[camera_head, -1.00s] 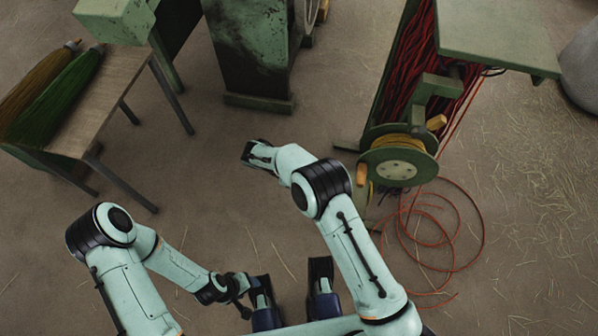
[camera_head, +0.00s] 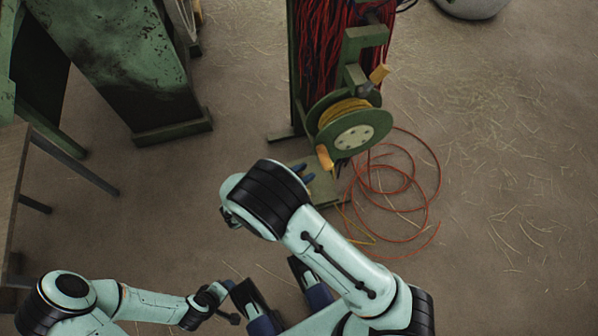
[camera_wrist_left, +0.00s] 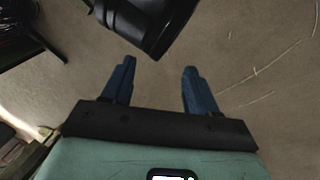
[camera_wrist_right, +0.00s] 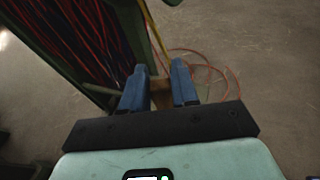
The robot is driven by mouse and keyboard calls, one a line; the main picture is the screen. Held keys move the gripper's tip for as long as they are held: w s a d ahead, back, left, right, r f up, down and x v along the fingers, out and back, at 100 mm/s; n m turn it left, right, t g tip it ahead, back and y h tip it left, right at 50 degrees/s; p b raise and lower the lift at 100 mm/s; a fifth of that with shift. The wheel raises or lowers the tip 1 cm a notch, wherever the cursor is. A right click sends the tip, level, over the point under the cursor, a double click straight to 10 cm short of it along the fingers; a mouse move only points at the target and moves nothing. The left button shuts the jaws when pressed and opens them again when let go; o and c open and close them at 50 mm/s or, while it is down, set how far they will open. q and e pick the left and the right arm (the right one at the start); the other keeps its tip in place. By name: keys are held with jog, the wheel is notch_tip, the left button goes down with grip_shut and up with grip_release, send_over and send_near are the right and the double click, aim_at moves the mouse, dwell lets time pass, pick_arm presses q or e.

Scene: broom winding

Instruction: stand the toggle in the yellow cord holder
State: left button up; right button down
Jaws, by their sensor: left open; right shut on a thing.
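My right gripper (camera_wrist_right: 158,85) is shut on a small tan piece (camera_wrist_right: 157,91), which looks like the toggle. A yellow cord (camera_wrist_right: 152,25) runs toward it in the right wrist view. In the head view my right arm hides most of this gripper; blue fingers (camera_head: 304,173) show beside the green reel (camera_head: 352,137). The reel is wound with yellow cord (camera_head: 341,109). I cannot pick out the yellow cord holder for certain. My left gripper (camera_wrist_left: 158,88) is open and empty above bare floor.
A green stand full of red cords (camera_head: 318,55) rises behind the reel. Loose orange-red cord (camera_head: 428,190) lies coiled on the floor to its right. A green machine (camera_head: 125,75) and a table edge (camera_head: 12,170) are at the left.

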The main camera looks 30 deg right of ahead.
notch_tip(320, 180, down, 3)
jog(key=shift+r+b, duration=0.15)
jog(key=shift+b, duration=0.8)
jog(key=shift+f+b, duration=0.7)
jog(key=shift+f, duration=0.15)
jog(key=shift+f+b, duration=0.35)
pick_arm(q)
notch_tip(320, 180, down, 6)
jog(key=a, duration=0.2)
jog(key=shift+a+n+y, duration=0.25)
jog(key=shift+n+y, duration=0.05)
jog(key=shift+r+p, duration=0.5)
jog(key=shift+r, duration=0.05)
jog(key=shift+f+b, duration=0.3)
jog(key=shift+f, duration=0.05)
pick_arm(e)
jog(key=shift+f, duration=0.65)
jog(key=c, duration=1.1)
grip_release()
jog(key=shift+c, duration=0.2)
